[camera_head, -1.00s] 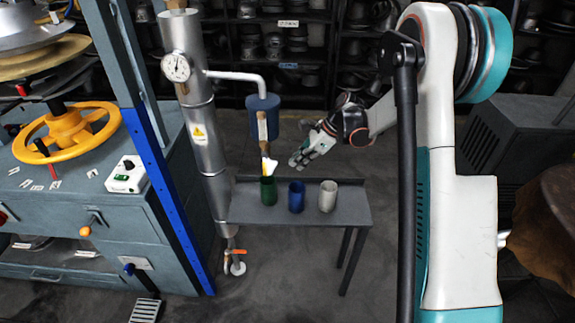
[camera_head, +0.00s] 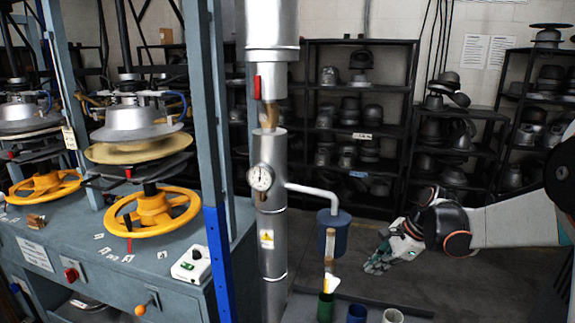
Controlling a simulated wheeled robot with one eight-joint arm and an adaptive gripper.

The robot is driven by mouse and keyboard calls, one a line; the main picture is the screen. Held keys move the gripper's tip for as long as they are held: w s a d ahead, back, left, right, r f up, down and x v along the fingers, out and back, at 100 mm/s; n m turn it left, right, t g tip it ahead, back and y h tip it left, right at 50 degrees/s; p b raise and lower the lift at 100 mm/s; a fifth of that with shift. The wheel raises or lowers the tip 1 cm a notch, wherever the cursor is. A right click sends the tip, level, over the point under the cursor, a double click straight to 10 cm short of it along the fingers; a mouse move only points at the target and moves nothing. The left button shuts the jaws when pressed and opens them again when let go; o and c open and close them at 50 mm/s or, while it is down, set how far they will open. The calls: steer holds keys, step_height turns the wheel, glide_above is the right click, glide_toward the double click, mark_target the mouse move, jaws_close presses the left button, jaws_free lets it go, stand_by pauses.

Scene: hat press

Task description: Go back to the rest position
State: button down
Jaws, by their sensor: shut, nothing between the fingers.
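My gripper (camera_head: 380,262) is at the right of the view, at the end of my white arm (camera_head: 515,222). It is shut with nothing between the fingers. It points left and a little down, in the air above and behind the small dark table (camera_head: 385,303).
The hat press with yellow handwheels (camera_head: 152,210) fills the left. Black shelves of hat moulds (camera_head: 358,120) line the back wall. Floor shows behind the table.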

steer(key=s+a+r+n+t+h, duration=0.1)
steer(key=s+a+r+n+h, duration=0.1)
steer(key=s+r+n, duration=0.4)
steer(key=s+a+r+n+t+h, duration=0.1)
steer(key=s+a+r+n, duration=0.25)
steer(key=s, duration=0.55)
steer(key=s+f+n+t+h, duration=0.1)
steer(key=s+n+t, duration=0.1)
steer(key=s+n, duration=0.6)
steer(key=s, duration=0.4)
steer(key=shift+d+f+h, duration=0.3)
steer(key=shift+f, duration=0.05)
